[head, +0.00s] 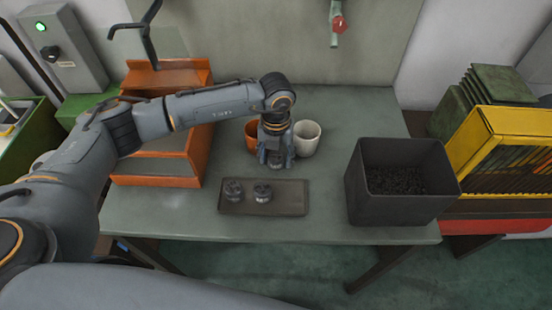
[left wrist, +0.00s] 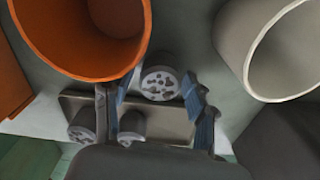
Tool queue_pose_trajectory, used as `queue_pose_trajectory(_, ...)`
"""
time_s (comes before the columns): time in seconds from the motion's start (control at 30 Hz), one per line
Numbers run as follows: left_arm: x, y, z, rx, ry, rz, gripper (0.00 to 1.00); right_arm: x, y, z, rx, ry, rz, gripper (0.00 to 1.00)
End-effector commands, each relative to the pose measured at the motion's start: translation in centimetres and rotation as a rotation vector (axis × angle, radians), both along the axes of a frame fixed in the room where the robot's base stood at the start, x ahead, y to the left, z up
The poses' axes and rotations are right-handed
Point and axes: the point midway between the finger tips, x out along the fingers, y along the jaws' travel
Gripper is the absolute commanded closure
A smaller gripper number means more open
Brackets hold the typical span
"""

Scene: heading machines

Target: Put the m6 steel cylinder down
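The m6 steel cylinder (left wrist: 160,84) sits between the blue-padded fingertips of my left gripper (head: 275,158); the pads lie close along both its sides. In the head view the cylinder is mostly hidden below the gripper, at the back edge of the dark tray (head: 290,197). It looks upright, and I cannot tell whether it touches the surface below. Two similar cylinders stand on the tray, one at the left (head: 233,191) and one nearer the middle (head: 262,193). They also show beside the left finger in the left wrist view (left wrist: 82,124). My right gripper is out of view.
An orange cup (head: 251,135) and a white cup (head: 307,138) stand right behind my gripper. A dark bin (head: 400,208) with small black parts is at the right. An orange rack (head: 155,181) is at the left. The tray's right half is bare.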

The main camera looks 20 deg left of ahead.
Motion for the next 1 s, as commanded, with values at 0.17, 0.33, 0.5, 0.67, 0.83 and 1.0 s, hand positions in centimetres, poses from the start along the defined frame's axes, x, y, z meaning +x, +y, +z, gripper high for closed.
queue_pose_trajectory(0.17,0.0,0.0,0.0,0.000,0.000,0.000,0.88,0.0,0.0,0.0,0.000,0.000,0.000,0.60)
queue_pose_trajectory(0.33,0.0,0.0,0.1,-0.001,-0.001,0.000,1.00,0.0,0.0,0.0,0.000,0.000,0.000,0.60)
queue_pose_trajectory(0.5,0.1,0.0,0.2,-0.001,-0.001,0.000,1.00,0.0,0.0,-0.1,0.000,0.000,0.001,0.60)
queue_pose_trajectory(0.67,0.1,0.0,1.0,-0.002,-0.002,0.001,1.00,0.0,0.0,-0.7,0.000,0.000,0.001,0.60)
queue_pose_trajectory(0.83,-0.1,-0.3,3.4,-0.003,-0.005,-0.003,1.00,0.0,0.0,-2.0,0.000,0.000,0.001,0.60)
queue_pose_trajectory(1.0,-2.7,-2.1,7.0,-0.004,-0.008,-0.007,1.00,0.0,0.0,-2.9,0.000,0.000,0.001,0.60)
